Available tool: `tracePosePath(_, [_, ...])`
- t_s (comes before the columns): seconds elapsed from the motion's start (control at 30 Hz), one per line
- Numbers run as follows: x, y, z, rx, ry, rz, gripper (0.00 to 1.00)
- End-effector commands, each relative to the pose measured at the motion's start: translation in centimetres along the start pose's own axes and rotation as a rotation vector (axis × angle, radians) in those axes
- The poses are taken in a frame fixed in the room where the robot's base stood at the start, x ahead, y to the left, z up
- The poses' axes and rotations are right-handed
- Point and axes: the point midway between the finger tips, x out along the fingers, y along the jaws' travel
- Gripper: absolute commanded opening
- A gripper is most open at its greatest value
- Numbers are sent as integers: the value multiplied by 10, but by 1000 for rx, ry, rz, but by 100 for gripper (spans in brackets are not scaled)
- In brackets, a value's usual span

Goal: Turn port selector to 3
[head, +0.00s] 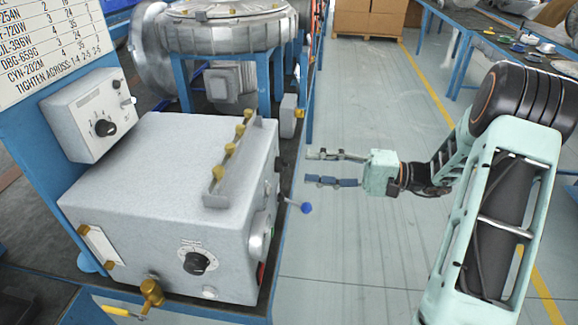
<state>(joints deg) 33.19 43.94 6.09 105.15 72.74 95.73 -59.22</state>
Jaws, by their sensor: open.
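A large grey box (160,170) stands on the blue bench. A black knob (195,263) with a printed dial around it is on its front face. A second black knob (105,127) is on the small grey control box (88,112) at the upper left. The markings are too small to read, so I cannot tell which knob is the port selector or where either points. My gripper (309,168) is open and empty, in the air right of the large box, its fingers pointing left. It is apart from both knobs.
A lever with a blue ball (306,208) sticks out from the box's right side, just below my gripper. Brass fittings (218,172) line the top right edge. A yellow-handled brass valve (151,293) is at the front. The floor (350,240) to the right is clear.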

Motion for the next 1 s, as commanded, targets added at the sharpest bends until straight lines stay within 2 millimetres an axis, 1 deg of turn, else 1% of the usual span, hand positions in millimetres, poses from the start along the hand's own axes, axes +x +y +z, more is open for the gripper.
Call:
tracePosePath(0.03, [12, 0, 1, 1, -3, 1, 44])
tracePosePath(0.1, [25, 0, 1, 0, -4, 0, 44])
tracePosePath(0.2, [41, 0, 1, 1, -3, 1, 44])
tracePosePath(0.3, [53, 0, 1, 1, -3, 2, 44])
tracePosePath(0.5, [62, 1, 0, 1, 1, 2, 44])
tracePosePath(0.73, [62, 1, 0, 1, 0, 2, 44])
tracePosePath(1.0, [62, 1, 0, 1, 0, 2, 14])
